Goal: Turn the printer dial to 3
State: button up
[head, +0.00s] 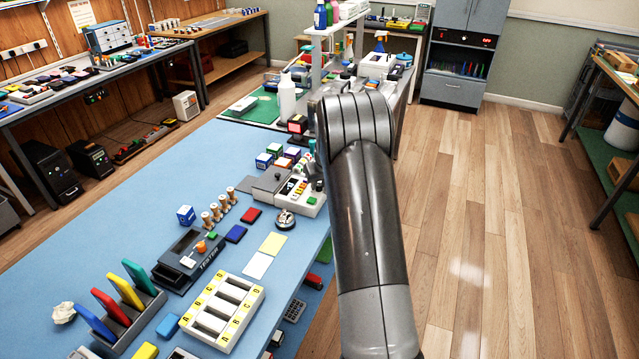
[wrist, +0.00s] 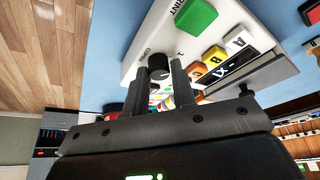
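The printer (wrist: 150,40) is a pale box with a green PRINT button (wrist: 196,16) and lettered keys in white, yellow and orange. Its round black dial (wrist: 158,62) shows in the wrist view, with a small 1 printed beside it. My gripper (wrist: 160,72) has one finger on each side of the dial, close against it, and seems shut on it. The dial's pointer and setting cannot be read. In the head view the printer (head: 308,201) stands near the bench's right edge.
The blue bench (head: 130,195) also bears a tester (head: 190,258), a tray marked with letters (head: 222,310) and a rack of coloured phones (head: 128,318). Small boxes (head: 265,160) stand just behind the printer. Wooden floor (head: 490,220) is clear to the right.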

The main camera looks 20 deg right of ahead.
grip_shut()
jog(key=shift+m, duration=0.3)
jog(key=m+h, duration=0.1)
jog(key=m, duration=0.2)
jog(key=shift+a, duration=0.2)
jog(key=m+h, duration=0.1)
jog(key=m, duration=0.1)
jog(key=m+g, duration=0.1)
jog(key=m, duration=0.1)
jog(key=shift+w+h, duration=0.1)
jog(key=shift+h, duration=0.3)
jog(key=m+g+h, duration=0.1)
jog(key=m, duration=0.4)
jog(key=shift+a, duration=0.1)
jog(key=shift+w+m+g+h, duration=0.15)
jog(key=shift+m+g, duration=0.35)
jog(key=shift+m, duration=0.65)
jog(key=shift+m+g+h, duration=0.15)
jog(key=shift+m+g, duration=0.35)
jog(key=shift+m, duration=0.65)
